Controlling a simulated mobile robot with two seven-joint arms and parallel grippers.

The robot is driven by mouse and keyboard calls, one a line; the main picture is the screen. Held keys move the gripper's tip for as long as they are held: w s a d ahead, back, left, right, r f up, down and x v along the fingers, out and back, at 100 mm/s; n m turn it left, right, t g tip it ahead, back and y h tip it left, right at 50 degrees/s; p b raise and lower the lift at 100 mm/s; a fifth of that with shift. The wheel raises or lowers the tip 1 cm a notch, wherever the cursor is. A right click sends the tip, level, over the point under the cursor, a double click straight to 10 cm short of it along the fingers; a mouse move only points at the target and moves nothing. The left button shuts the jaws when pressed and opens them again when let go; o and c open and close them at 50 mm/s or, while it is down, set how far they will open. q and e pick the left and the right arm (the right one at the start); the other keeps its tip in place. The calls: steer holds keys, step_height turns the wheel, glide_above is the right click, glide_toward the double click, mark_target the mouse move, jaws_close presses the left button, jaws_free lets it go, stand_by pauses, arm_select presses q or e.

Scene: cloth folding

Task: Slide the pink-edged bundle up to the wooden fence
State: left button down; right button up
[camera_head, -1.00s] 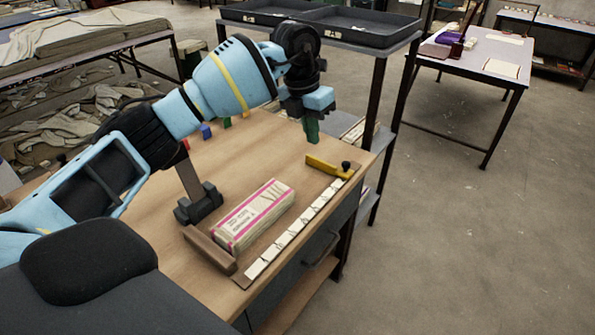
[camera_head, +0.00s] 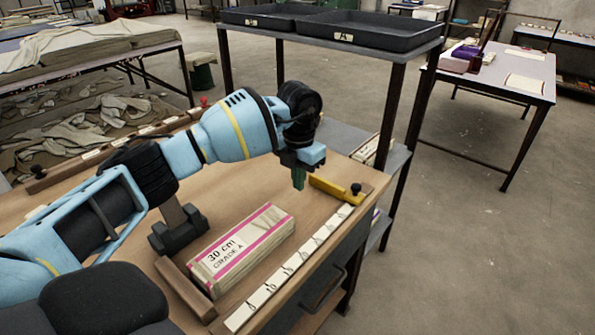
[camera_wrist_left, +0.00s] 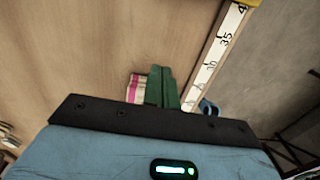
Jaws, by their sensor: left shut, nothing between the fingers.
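The pink-edged bundle (camera_head: 240,245) is a pale, long block with pink stripes, lying on the wooden table and labelled "30 cm GRADE A". The wooden fence (camera_head: 186,289) is a brown bar at the bundle's near end; a narrow gap or contact between them cannot be told apart. My left gripper (camera_head: 298,182) has green fingers, shut and empty, beyond the bundle's far end and above the table. In the left wrist view the shut fingers (camera_wrist_left: 161,88) partly hide the bundle (camera_wrist_left: 137,90). My right gripper is not in view.
A white numbered ruler (camera_head: 290,270) runs along the table's right edge beside the bundle. A yellow stop (camera_head: 335,189) with a black knob sits at its far end. A dark block with a post (camera_head: 179,229) stands left of the bundle. Black trays (camera_head: 365,32) are on a shelf behind.

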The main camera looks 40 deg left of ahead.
arm_select(q)
step_height(320, 180, down, 5)
steer(key=shift+f, duration=0.1)
steer(key=shift+s, duration=0.35)
steer(key=shift+s+a+p, duration=0.15)
steer(key=shift+s+p, duration=0.4)
steer(key=shift+s, duration=1.05)
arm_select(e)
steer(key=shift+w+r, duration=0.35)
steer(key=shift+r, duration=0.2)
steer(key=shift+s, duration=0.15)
arm_select(q)
steer(key=shift+s, duration=0.1)
